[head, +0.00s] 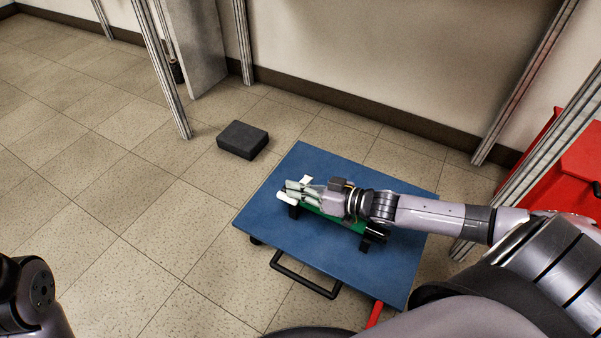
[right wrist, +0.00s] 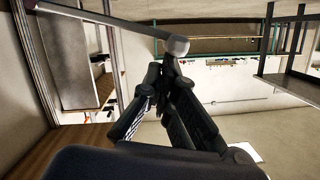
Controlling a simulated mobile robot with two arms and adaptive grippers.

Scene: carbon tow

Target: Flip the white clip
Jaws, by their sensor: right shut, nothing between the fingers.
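A green board or bar (head: 345,219) lies across black supports on a blue cart top (head: 290,240). Two small white parts show at its left end: a flat one (head: 307,179) behind my fingers and a rounded one (head: 285,198) in front of them. I cannot tell for sure which is the white clip. My right gripper (head: 290,188) is over that end, with its fingers shut and nothing between them. In the right wrist view the fingertips (right wrist: 170,62) meet close to a pale rod with a rounded end (right wrist: 176,46). My left gripper is out of view.
A dark block (head: 243,139) lies on the floor behind the cart. The cart has a black handle (head: 305,278) at its front. Metal posts (head: 160,70) stand behind, and a red cabinet (head: 565,165) is at the right. Floor left of the cart is clear.

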